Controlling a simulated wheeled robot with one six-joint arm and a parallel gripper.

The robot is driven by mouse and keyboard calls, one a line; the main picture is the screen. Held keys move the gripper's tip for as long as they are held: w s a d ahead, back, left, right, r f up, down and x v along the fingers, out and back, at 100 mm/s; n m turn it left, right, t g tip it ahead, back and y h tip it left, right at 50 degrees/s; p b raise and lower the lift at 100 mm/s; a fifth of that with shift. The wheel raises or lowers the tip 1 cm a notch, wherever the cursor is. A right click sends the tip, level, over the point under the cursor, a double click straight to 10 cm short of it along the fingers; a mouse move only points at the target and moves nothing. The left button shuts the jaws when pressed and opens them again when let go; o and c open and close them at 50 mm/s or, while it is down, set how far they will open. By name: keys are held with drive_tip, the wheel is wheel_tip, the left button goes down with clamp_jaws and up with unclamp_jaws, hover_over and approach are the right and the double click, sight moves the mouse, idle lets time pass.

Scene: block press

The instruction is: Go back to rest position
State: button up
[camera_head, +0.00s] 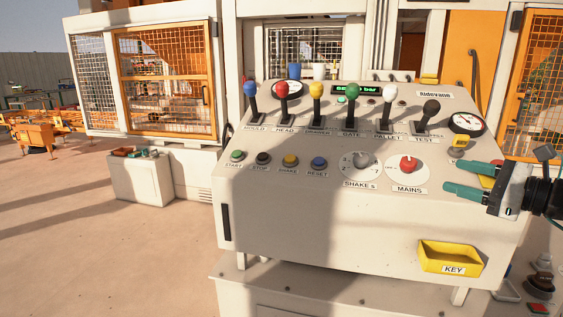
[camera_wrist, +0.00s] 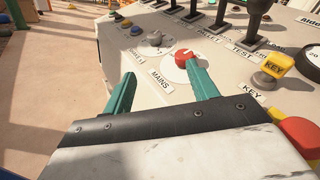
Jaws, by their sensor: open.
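My gripper (camera_head: 474,180) is at the right side of the white control console (camera_head: 330,240) in the head view. Its two green fingers are apart with nothing between them. In the wrist view the open fingers (camera_wrist: 160,92) point at the console face, and the right finger overlaps the dial labelled MAINS. The red MAINS knob (camera_head: 408,164) is left of the fingers in the head view; it also shows in the wrist view (camera_wrist: 184,57). I cannot tell from these views whether a finger touches the panel.
Several levers with coloured knobs (camera_head: 316,90) stand along the console top. A yellow key switch (camera_wrist: 278,64) is right of the fingers. A yellow KEY tray (camera_head: 450,258) is on the console's lower front. Orange mesh cages (camera_head: 165,85) stand behind. The floor at left (camera_head: 90,240) is open.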

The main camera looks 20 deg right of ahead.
drive_tip(key=s+a+f+n+g, duration=0.35)
drive_tip(key=a+n+g, duration=0.2)
drive_tip(key=a, duration=0.25)
drive_tip(key=s+a+f+n+g, duration=0.2)
drive_tip(key=a+f+n+g, duration=0.35)
drive_tip(key=a, duration=0.25)
drive_tip(key=s+a+n+g+h, duration=0.3)
drive_tip(key=s+a+n+h, duration=0.4)
drive_tip(key=n, duration=0.8)
drive_tip(key=shift+s+a+r, duration=0.15)
drive_tip(key=shift+s+a, duration=0.3)
drive_tip(key=shift+s, duration=0.2)
